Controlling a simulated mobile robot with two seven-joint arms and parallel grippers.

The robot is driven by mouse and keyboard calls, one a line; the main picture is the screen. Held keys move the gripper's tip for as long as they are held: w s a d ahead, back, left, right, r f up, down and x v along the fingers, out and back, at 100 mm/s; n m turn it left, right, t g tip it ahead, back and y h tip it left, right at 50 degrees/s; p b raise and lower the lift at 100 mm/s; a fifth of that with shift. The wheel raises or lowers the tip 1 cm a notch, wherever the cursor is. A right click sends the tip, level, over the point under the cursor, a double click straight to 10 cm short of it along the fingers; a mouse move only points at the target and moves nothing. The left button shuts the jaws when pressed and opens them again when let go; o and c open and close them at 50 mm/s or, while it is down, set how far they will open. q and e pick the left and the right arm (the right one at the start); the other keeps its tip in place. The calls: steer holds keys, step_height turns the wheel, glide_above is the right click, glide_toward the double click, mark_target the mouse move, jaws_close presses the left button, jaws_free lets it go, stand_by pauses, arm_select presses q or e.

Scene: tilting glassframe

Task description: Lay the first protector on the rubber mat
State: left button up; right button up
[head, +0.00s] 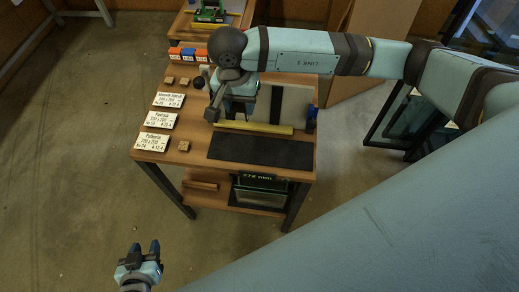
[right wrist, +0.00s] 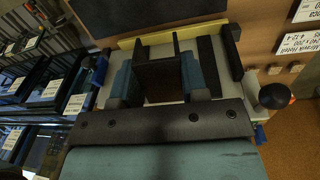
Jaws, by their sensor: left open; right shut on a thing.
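The black rubber mat (head: 262,151) lies flat and bare along the table's front edge. It also shows at the top of the right wrist view (right wrist: 140,14). My right gripper (right wrist: 158,78) is shut on a black channel-shaped piece, seemingly the protector (right wrist: 156,72), which stands between its blue fingers. In the head view this gripper (head: 236,106) is over the pale fixture behind the mat, and its fingertips are partly hidden. Whether the piece touches the fixture, I cannot tell. My left gripper (head: 144,248) is open and empty, low over the floor, in front of the table.
A yellow bar (head: 255,128) lies between mat and pale fixture (head: 294,106); a black strip (head: 276,104) lies on the fixture. White cards (head: 158,121) and small wooden blocks are at the left. A black knob (right wrist: 272,96) stands beside the fixture. Coloured boxes (head: 189,54) sit behind.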

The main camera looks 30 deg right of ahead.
steer(key=a+r+m+b, duration=0.1)
steer(key=m, duration=0.1)
steer(key=shift+w+a+r+m+y+b, duration=0.3)
steer(key=shift+w+a+r+m+b, duration=0.05)
steer(key=shift+a+r+m, duration=0.05)
steer(key=shift+a+f+m+t, duration=0.1)
steer(key=shift+m+t, duration=0.2)
steer(key=shift+m, duration=0.1)
step_height(320, 180, down, 14)
steer(key=shift+r+p, duration=0.25)
steer(key=shift+p, duration=0.25)
steer(key=shift+f, duration=0.55)
arm_select(q)
steer(key=shift+d+f, duration=0.15)
steer(key=shift+f, duration=0.8)
arm_select(e)
steer(key=shift+f, duration=2)
